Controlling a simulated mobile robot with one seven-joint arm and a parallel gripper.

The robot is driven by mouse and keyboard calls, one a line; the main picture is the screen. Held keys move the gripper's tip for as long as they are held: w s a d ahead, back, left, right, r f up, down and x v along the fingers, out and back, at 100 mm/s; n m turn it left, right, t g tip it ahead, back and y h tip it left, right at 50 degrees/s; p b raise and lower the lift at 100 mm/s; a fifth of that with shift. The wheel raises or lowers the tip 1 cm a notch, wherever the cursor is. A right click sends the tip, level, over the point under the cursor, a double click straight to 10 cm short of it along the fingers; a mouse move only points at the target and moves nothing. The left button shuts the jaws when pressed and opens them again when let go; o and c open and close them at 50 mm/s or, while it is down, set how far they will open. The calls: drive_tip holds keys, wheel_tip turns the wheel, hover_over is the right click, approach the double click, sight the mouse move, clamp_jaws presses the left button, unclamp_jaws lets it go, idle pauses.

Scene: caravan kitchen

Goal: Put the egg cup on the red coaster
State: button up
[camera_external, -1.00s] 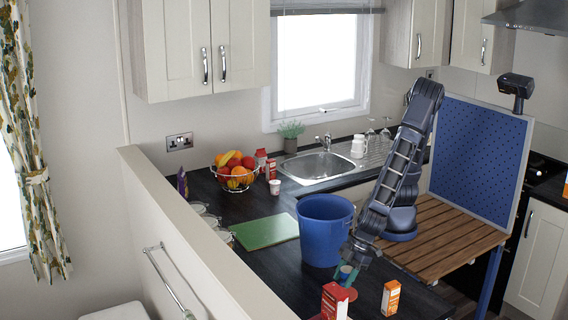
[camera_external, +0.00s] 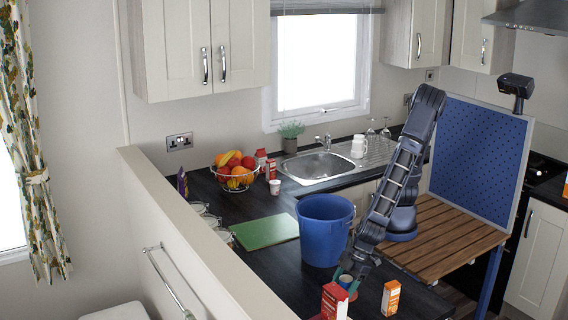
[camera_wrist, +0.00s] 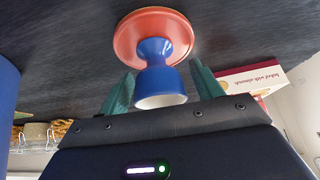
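The blue egg cup (camera_wrist: 160,78) stands upright with its foot on the red coaster (camera_wrist: 140,42), inside the coaster's rim, in the wrist view. In the external view the egg cup (camera_external: 346,281) is small and partly covered by my gripper, and the coaster is mostly hidden. My gripper (camera_wrist: 162,92) is open, with one teal finger on each side of the egg cup's bowl. A gap shows between each finger and the cup. In the external view my gripper (camera_external: 347,284) is low over the counter.
A red carton (camera_external: 335,301) stands close beside the gripper and an orange carton (camera_external: 390,298) stands to its right. A blue bucket (camera_external: 325,232) is just behind. A green board (camera_external: 265,232) lies further left on the dark counter (camera_external: 285,265).

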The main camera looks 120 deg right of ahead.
drive_tip(key=v, duration=1.2)
drive_tip(key=shift+r, duration=0.15)
drive_tip(key=shift+d, duration=0.1)
idle(0.3)
